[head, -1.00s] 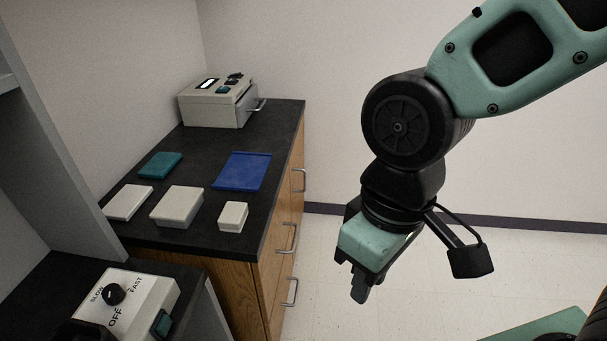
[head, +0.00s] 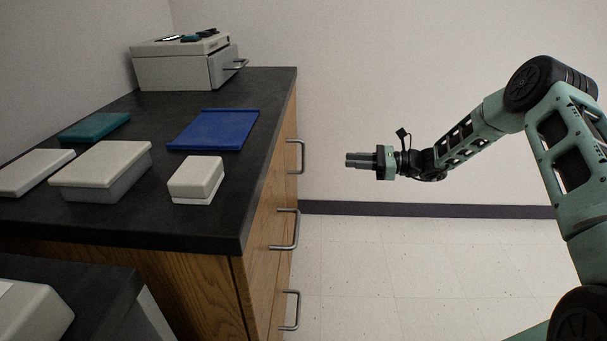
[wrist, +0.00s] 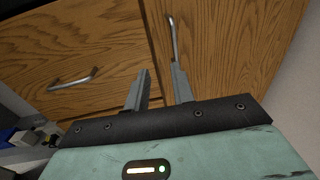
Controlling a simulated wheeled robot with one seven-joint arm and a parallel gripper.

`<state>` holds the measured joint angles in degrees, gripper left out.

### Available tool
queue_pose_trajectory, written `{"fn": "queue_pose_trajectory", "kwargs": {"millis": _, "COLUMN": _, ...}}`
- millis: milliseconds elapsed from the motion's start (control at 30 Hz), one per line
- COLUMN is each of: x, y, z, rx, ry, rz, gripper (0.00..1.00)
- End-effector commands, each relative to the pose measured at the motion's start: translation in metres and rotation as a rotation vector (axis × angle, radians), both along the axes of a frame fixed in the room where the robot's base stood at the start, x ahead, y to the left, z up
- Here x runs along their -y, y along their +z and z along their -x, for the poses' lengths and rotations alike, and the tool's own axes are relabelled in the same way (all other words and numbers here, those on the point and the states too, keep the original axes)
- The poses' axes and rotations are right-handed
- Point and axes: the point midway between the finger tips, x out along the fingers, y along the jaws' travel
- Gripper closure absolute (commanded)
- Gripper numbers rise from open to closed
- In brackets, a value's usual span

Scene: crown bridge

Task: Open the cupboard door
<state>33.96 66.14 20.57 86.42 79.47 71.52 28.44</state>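The wooden cupboard front is seen edge-on in the head view, with metal handles on it: a far one (head: 301,156), a nearer one (head: 296,231) and a lower one (head: 297,311). In the wrist view a wooden panel with an upright handle (wrist: 173,42) lies right of a seam. Left of the seam is another panel with a sideways handle (wrist: 73,80). My gripper (head: 348,160) is level in the air right of the cupboard, fingers pointing at its front. The wrist view shows the fingers (wrist: 159,84) apart and empty, short of the upright handle.
The black countertop (head: 210,215) holds a blue tray (head: 215,130), a teal item (head: 95,127), several pale boxes (head: 100,165) and a grey machine (head: 175,65). Open tiled floor (head: 400,260) lies in front of the cupboard. A wall stands behind.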

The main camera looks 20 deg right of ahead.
Motion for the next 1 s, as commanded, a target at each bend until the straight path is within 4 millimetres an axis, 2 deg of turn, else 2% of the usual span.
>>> {"fn": "queue_pose_trajectory", "kwargs": {"millis": 33, "x": 0.013, "y": -0.012, "z": -0.004, "rx": -0.007, "ry": -0.035, "rz": -0.028, "gripper": 0.76}}
{"fn": "queue_pose_trajectory", "kwargs": {"millis": 100, "x": 0.021, "y": -0.016, "z": -0.008, "rx": -0.011, "ry": -0.060, "rz": -0.050, "gripper": 0.76}}
{"fn": "queue_pose_trajectory", "kwargs": {"millis": 267, "x": 0.012, "y": -0.017, "z": -0.016, "rx": -0.014, "ry": -0.069, "rz": -0.058, "gripper": 0.76}}
{"fn": "queue_pose_trajectory", "kwargs": {"millis": 800, "x": -0.084, "y": -0.018, "z": -0.069, "rx": -0.011, "ry": -0.065, "rz": -0.054, "gripper": 0.76}}
{"fn": "queue_pose_trajectory", "kwargs": {"millis": 1000, "x": -0.112, "y": -0.017, "z": -0.085, "rx": -0.011, "ry": -0.066, "rz": -0.054, "gripper": 0.76}}
